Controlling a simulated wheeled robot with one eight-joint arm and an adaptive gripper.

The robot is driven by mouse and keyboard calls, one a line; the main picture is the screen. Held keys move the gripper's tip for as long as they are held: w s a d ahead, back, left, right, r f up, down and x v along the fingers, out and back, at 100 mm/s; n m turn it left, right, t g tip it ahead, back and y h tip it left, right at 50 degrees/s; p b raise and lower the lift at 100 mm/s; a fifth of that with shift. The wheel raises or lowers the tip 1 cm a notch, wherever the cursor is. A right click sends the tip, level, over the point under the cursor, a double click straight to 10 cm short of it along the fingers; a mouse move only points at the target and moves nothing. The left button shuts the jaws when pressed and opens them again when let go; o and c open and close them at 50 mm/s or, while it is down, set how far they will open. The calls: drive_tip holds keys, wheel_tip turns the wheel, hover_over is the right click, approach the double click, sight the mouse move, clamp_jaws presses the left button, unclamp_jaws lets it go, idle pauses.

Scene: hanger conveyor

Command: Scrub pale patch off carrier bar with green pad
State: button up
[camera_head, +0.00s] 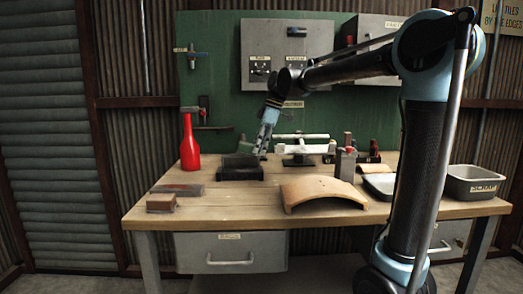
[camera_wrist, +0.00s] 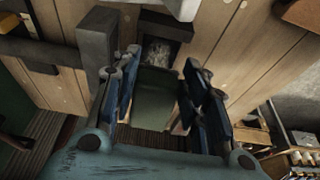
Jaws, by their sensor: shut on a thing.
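My gripper (camera_head: 261,148) reaches down over the back middle of the bench, just left of the pale bars. In the wrist view its blue fingers (camera_wrist: 158,98) are shut on a dull green block, which looks like the green pad (camera_wrist: 153,97). In the head view the pad is too small to make out. A whitish bar, likely the carrier bar (camera_head: 306,149), lies level on a dark stand right of my gripper. Part of a whitish bar (camera_wrist: 172,7) also shows at the top of the wrist view, apart from the pad. I cannot tell the pale patch from the bar's surface.
A curved tan piece (camera_head: 322,190) lies in front of the bar. A grey scrap bin (camera_head: 474,181) stands at the right.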

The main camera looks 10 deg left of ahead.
wheel_tip(320, 180, up, 3)
idle(0.6)
idle(0.4)
